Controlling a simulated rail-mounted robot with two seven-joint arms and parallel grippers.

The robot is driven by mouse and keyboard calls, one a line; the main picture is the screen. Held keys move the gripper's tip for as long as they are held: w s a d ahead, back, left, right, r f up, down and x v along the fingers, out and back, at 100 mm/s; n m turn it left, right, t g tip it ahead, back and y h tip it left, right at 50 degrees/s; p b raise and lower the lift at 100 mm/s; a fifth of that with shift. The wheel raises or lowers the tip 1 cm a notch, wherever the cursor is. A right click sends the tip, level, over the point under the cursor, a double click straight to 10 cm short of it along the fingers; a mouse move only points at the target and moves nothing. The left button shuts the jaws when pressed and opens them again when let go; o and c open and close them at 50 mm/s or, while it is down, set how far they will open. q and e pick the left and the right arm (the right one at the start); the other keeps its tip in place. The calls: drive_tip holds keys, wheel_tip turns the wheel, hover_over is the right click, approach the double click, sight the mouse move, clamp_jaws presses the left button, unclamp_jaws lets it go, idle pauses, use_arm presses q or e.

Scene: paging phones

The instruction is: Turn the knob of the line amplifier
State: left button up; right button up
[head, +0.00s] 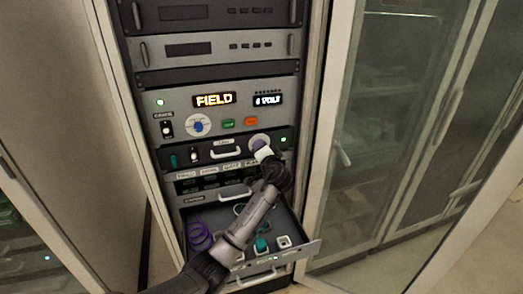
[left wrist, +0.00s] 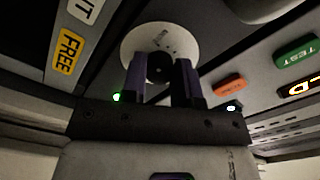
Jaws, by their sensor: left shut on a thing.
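The line amplifier (head: 226,150) is a dark panel in the rack with a small label and a handle. Its knob sits at the panel's right end on a round pale dial (head: 259,139). In the left wrist view the dark knob (left wrist: 160,68) shows in front of the white dial (left wrist: 148,37). My left gripper (head: 262,149) reaches up to it from below. In the left wrist view its two purple-edged fingers (left wrist: 161,80) stand on either side of the knob and are shut on it. The gripper hides most of the knob in the head view. My right gripper is not in view.
Below, an open drawer (head: 300,249) juts out under my arm, holding a purple coil (head: 199,237) and small parts. Glass doors (head: 395,140) stand at right.

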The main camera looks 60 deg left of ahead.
use_arm(q)
drive_tip(key=o, duration=0.9)
drive_tip(key=shift+d, duration=0.1)
drive_tip(key=shift+v, duration=6.85)
drive_tip(key=shift+f, duration=0.1)
